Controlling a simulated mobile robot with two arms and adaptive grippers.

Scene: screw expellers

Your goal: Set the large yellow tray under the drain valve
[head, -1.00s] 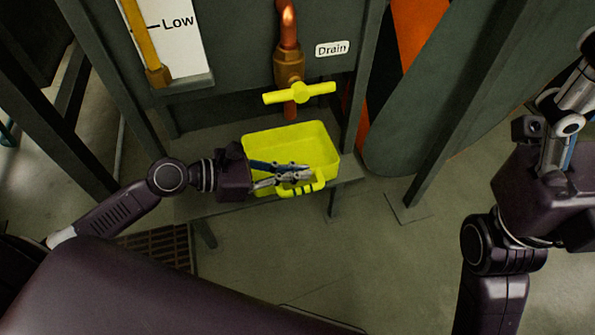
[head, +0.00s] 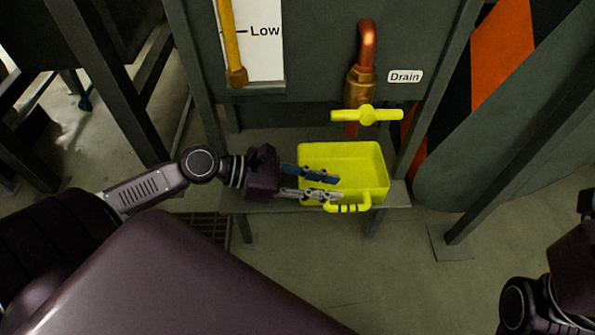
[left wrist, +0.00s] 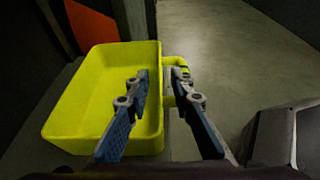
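The large yellow tray (head: 372,165) stands upright and empty on a low grey shelf under the drain valve. The valve has a copper pipe (head: 366,45), a brass body and a yellow handle (head: 367,115). Its outlet comes down above the tray's back part. My left gripper (head: 330,188) is at the tray's front side with its fingers apart. In the left wrist view, one finger of the gripper (left wrist: 162,80) is over the tray's inside and the other is outside by the handle (left wrist: 182,63). The tray (left wrist: 90,95) shows clearly there. My right gripper is out of view.
The shelf (head: 395,195) ends close in front of the tray. Grey frame posts (head: 440,85) stand on both sides. A "Drain" label (head: 405,77) is beside the pipe. The floor (head: 370,280) in front is clear.

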